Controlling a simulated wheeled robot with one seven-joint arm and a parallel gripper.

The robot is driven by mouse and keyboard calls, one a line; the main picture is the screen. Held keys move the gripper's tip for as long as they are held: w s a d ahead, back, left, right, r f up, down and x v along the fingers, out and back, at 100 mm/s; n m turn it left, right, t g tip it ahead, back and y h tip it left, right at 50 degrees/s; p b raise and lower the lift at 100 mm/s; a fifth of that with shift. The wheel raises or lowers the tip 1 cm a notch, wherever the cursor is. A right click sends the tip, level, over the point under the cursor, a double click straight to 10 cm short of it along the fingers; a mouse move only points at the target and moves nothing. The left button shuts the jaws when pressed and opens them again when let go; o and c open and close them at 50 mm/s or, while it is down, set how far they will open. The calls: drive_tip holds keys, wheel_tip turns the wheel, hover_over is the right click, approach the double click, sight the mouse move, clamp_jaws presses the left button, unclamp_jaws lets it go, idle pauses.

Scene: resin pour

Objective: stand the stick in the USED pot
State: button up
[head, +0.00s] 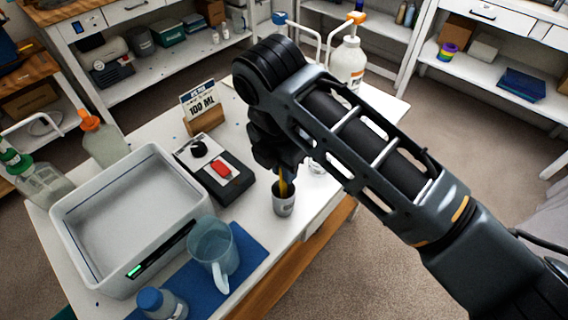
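A small grey pot (284,204) stands on the white table near its right edge; no label on it is readable. A thin yellowish stick (283,187) is upright, its lower end inside the pot's mouth or just in front of it. My gripper (281,166) is directly above the pot, dark and pointing down, at the upper part of the stick. The fingers blend together in shadow, so I cannot see whether they press on the stick. The stick's upper end is hidden by the gripper.
A large grey-white tub (75,240) stands at left. A scale with a red button (222,169) and a 100 ML sign (200,105) stand behind the pot. A clear jug (212,252) and a blue-capped bottle (160,303) are in front. A white pump bottle (347,62) stands behind my arm.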

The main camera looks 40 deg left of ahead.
drive_tip(key=o, duration=0.4)
drive_tip(key=shift+s+r+b, duration=0.25)
drive_tip(key=shift+r, duration=1.7)
drive_tip(key=shift+s+r+b, duration=0.2)
drive_tip(key=shift+r, duration=1.75)
